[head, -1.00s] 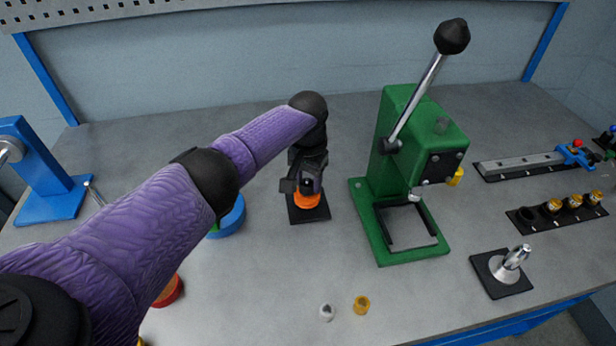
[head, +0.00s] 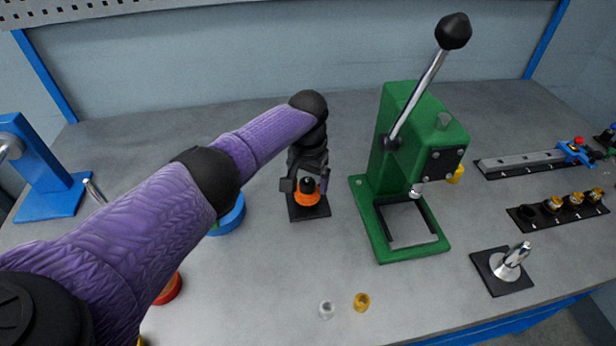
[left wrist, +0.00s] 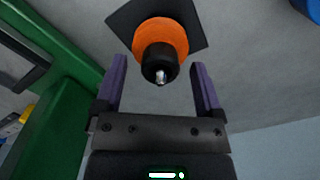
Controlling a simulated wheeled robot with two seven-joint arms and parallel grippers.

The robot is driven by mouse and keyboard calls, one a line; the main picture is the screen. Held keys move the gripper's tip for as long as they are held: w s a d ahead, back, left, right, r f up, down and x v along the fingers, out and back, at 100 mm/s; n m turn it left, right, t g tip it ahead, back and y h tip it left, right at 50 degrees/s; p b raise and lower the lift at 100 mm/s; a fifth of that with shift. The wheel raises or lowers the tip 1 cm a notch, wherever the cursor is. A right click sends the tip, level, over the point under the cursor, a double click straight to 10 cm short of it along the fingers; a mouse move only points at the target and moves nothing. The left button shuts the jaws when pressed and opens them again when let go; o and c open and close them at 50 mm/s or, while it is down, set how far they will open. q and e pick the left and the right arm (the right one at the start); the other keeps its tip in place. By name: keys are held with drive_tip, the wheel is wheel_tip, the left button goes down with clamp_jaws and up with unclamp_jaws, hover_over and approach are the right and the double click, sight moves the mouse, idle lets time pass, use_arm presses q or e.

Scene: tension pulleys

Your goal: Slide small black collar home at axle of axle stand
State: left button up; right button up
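The axle stand has a flat black square base (head: 313,213) and stands left of the green press in the head view. An orange pulley part (head: 307,199) sits on it, with the small black collar (head: 307,184) above the orange part. In the left wrist view the collar (left wrist: 160,60) is around the axle, whose silver tip (left wrist: 161,77) pokes out of it. My left gripper (head: 305,186) is over the stand. Its fingers, seen in the left wrist view (left wrist: 159,66), are spread apart on either side of the collar with clear gaps. My right gripper is not in view.
A green press (head: 400,255) with a long lever stands close right of the stand. A blue round part (head: 232,218) is to its left, partly behind my arm. Small clear (head: 326,310) and yellow (head: 361,302) rings lie in front. A silver post stand (head: 507,268) is at right.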

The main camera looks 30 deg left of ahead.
use_arm(q)
wheel_tip(320, 180, up, 10)
drive_tip(key=p, duration=0.3)
idle(0.4)
